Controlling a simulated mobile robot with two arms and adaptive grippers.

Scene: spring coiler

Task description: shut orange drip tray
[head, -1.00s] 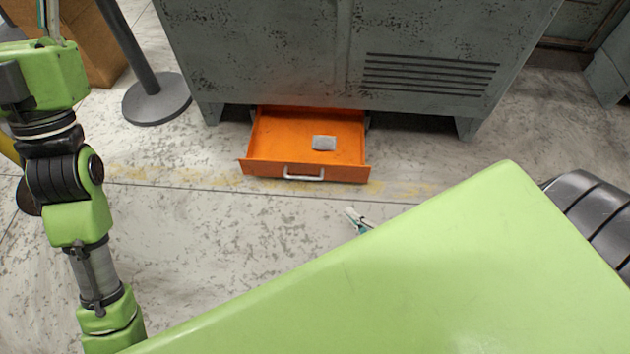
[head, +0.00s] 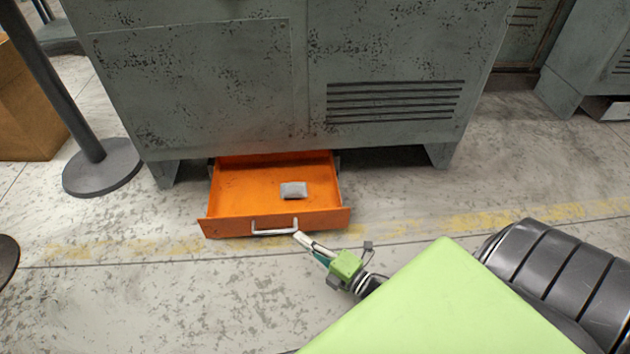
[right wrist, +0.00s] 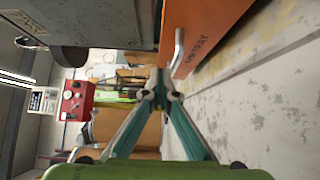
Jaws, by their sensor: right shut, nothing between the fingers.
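The orange drip tray (head: 240,192) is pulled out from under the grey machine, low over the floor, with a pale handle (head: 275,229) on its front. A small grey block (head: 293,190) lies in it. My right gripper (head: 300,238) is shut and empty, its tips close to the handle's right end; I cannot tell whether they touch. In the right wrist view the shut fingertips (right wrist: 159,86) are just short of the handle (right wrist: 178,50) on the tray front (right wrist: 205,35). My left gripper is out of view.
The grey machine (head: 210,85) stands on short legs over the tray. A dark post with a round base (head: 102,168) and a cardboard box (head: 28,115) are at the left. The floor (head: 170,295) before the tray is bare. A red panel (right wrist: 76,100) shows in the right wrist view.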

